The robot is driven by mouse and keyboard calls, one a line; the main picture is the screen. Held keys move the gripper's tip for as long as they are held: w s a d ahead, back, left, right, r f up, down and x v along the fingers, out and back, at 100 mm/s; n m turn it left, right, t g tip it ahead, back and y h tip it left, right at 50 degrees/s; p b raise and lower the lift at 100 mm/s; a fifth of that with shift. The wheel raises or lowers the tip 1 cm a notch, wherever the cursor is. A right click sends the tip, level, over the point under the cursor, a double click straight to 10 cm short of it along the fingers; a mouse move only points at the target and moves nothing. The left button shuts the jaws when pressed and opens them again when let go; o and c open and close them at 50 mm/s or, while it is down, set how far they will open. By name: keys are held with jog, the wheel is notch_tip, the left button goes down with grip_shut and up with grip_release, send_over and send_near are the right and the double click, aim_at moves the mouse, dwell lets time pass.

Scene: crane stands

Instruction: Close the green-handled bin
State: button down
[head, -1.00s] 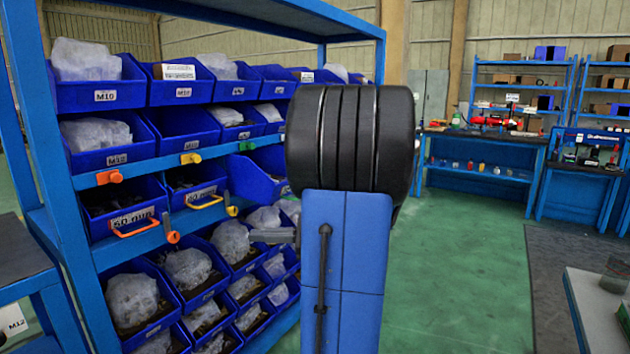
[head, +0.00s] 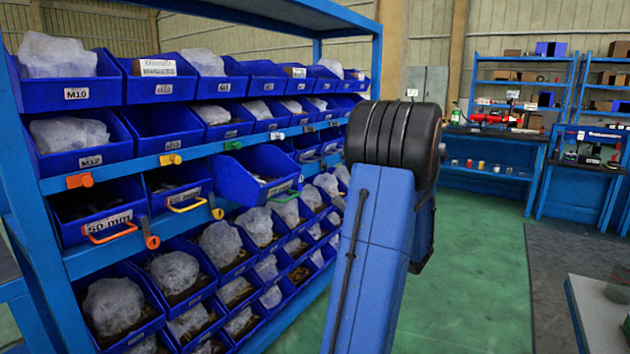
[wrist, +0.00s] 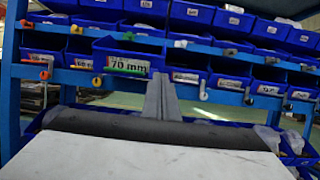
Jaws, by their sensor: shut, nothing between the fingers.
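The green-handled bin (head: 250,174) is blue and sits in the middle row of the rack. It sticks out past its neighbours, and its green handle (head: 286,197) is on its front. In the wrist view the protruding bin labelled 70 mm (wrist: 128,58) appears to be the same one, at upper left of centre. My gripper (wrist: 172,82) is shut and empty, its grey fingers pointing toward the rack just right of and below that bin's front. Whether it touches the bin cannot be told. In the head view my arm hides the gripper.
The blue rack (head: 120,170) holds several bins. The orange-handled bin (head: 100,215) and yellow-handled bin (head: 180,190) are to the left in the same row. Coloured knobs stick out from the rails. Green floor (head: 480,260) is clear to the right; a grey table (head: 600,310) stands at lower right.

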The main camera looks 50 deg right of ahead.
aim_at(263, 173)
jog(key=x, duration=1.4)
jog(key=shift+w, duration=0.1)
jog(key=w, duration=0.6)
jog(key=w+a, duration=0.1)
jog(key=w, duration=1.1)
jog(key=shift+w+a, duration=0.2)
jog(key=shift+w, duration=0.45)
jog(key=shift+w+r, duration=0.1)
jog(key=shift+r, duration=0.1)
